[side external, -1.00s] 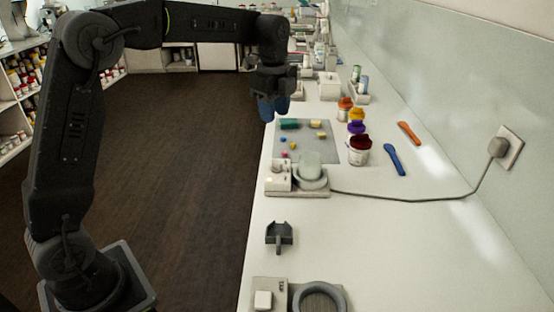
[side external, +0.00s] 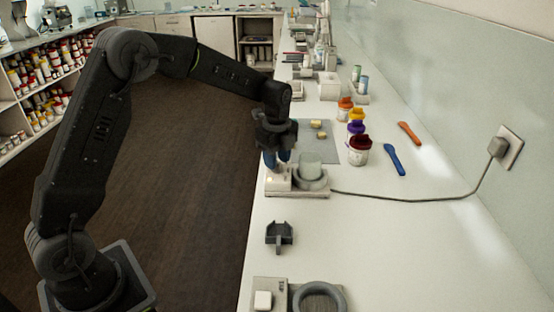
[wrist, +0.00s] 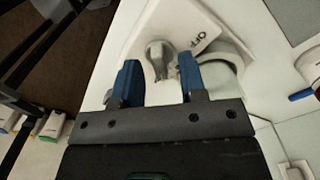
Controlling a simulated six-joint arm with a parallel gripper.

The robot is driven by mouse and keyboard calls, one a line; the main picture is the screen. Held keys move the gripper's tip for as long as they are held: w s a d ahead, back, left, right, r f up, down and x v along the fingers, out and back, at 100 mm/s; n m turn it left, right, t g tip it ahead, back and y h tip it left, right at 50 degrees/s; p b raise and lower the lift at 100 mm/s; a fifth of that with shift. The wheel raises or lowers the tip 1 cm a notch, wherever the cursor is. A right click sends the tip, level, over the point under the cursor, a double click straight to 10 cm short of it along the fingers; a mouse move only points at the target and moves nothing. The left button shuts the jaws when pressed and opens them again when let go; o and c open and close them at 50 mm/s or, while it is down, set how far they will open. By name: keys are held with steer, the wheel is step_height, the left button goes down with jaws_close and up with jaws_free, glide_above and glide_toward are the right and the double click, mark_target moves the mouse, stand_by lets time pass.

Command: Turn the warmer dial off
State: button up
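The warmer (side external: 310,193) is a pale box on the bench with a round ring and a clear beaker (side external: 311,165) on it. My gripper (side external: 278,160) is low over the left part of the warmer. In the wrist view my gripper (wrist: 159,70) has its two blue fingers apart, one on each side of the dial in the picture, with gaps visible. I cannot tell whether the fingertips are level with the knob. The side view hides the dial.
A cord (side external: 420,199) runs from the warmer to a wall outlet (side external: 507,149). Colored pots (side external: 359,150) and a blue spatula (side external: 394,160) lie to the right. A dark holder (side external: 279,234) and another device (side external: 268,298) sit nearer. A grey mat (side external: 325,142) lies behind.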

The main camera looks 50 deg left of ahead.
steer(key=shift+f, duration=0.35)
steer(key=shift+c, duration=0.3)
jaws_close()
